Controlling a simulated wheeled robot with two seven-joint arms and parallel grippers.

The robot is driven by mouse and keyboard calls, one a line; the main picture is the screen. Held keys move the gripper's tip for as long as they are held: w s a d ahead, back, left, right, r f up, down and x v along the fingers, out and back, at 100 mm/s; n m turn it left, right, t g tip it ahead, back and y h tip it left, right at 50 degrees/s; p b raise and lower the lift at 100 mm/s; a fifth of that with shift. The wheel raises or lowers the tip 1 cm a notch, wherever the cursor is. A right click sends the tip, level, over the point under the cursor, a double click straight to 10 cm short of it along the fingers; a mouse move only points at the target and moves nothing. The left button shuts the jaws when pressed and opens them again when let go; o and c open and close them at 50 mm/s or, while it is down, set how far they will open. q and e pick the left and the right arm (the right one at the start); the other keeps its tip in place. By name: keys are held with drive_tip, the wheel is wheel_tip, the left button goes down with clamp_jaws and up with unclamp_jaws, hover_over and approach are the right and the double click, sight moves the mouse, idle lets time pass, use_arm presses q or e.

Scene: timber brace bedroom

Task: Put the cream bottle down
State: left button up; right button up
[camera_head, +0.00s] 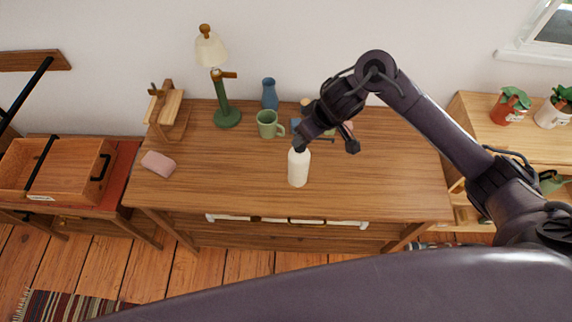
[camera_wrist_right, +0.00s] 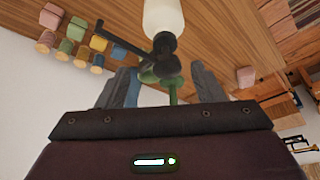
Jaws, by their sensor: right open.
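The cream bottle (camera_head: 298,168) stands upright on the wooden table, near the middle of its top. It is white with a dark pump head, and a thin dark spout points right in the head view. It also shows at the top of the right wrist view (camera_wrist_right: 163,14), with its dark cap pointing toward my gripper. My right gripper (camera_head: 305,130) is just above and behind the bottle's top. In the wrist view its grey fingers (camera_wrist_right: 164,86) are apart, and the bottle's body lies beyond their tips. Whether a finger touches the pump head cannot be told. My left gripper is not in view.
A green mug (camera_head: 267,124), a blue vase (camera_head: 269,94) and a lamp (camera_head: 227,112) stand behind and left of the bottle. A pink block (camera_head: 158,164) lies at the left. Several small coloured pieces (camera_wrist_right: 80,48) stand near my arm. The table's front right is clear.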

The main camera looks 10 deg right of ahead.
sight(298, 165)
drive_tip(key=shift+w+a+f, duration=0.1)
drive_tip(key=shift+a+f, duration=0.05)
drive_tip(key=shift+f, duration=0.15)
drive_tip(key=x, duration=0.3)
drive_tip(key=shift+f, duration=0.4)
drive_tip(key=shift+x, duration=1.25)
drive_tip(key=shift+w+a+f, duration=0.1)
drive_tip(key=shift+a+f, duration=0.15)
drive_tip(key=shift+f, duration=0.2)
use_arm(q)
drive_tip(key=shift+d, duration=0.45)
use_arm(e)
clamp_jaws()
